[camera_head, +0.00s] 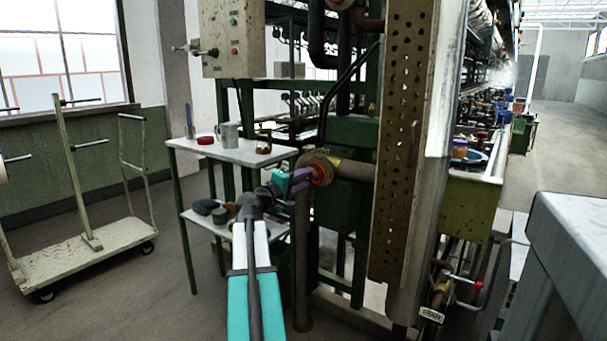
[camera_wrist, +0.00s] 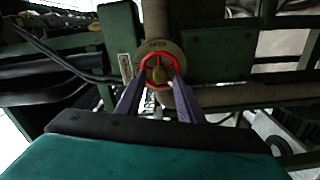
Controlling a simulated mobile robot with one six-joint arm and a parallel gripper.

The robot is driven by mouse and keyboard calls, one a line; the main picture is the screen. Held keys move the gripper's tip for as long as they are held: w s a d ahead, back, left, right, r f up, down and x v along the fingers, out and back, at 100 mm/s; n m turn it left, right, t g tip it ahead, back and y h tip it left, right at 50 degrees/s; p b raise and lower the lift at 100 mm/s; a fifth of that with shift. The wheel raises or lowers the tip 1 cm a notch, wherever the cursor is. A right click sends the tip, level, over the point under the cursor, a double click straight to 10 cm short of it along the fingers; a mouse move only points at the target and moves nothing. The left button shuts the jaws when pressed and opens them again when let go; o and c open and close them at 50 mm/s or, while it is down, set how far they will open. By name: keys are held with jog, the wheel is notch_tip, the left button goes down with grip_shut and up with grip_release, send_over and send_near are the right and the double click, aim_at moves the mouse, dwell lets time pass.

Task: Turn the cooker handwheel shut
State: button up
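The red handwheel (camera_wrist: 148,61) sits on a pipe in front of a round lettered plate (camera_wrist: 172,48) in the wrist view. In the head view the handwheel (camera_head: 321,172) is partly hidden behind my fingers. My gripper (camera_wrist: 159,84) faces the wheel, with its two purple-grey fingers apart, one at each side of the wheel's lower half. The fingertips overlap the rim in the picture; I cannot tell whether they touch it. In the head view my gripper (camera_head: 306,178) reaches the wheel from the left.
A small table (camera_head: 245,154) with a mug (camera_head: 228,135) stands left of the wheel. A control box (camera_head: 232,40) hangs above. A perforated metal panel (camera_head: 401,150) stands to the right. A cart (camera_head: 85,255) stands at far left, with open floor between.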

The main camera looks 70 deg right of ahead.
aim_at(310, 176)
jog(key=n+p, duration=2)
jog(key=p, duration=0.7)
jog(key=shift+n, duration=0.3)
dwell(0.4)
dwell(0.4)
jog(key=shift+x, duration=1.5)
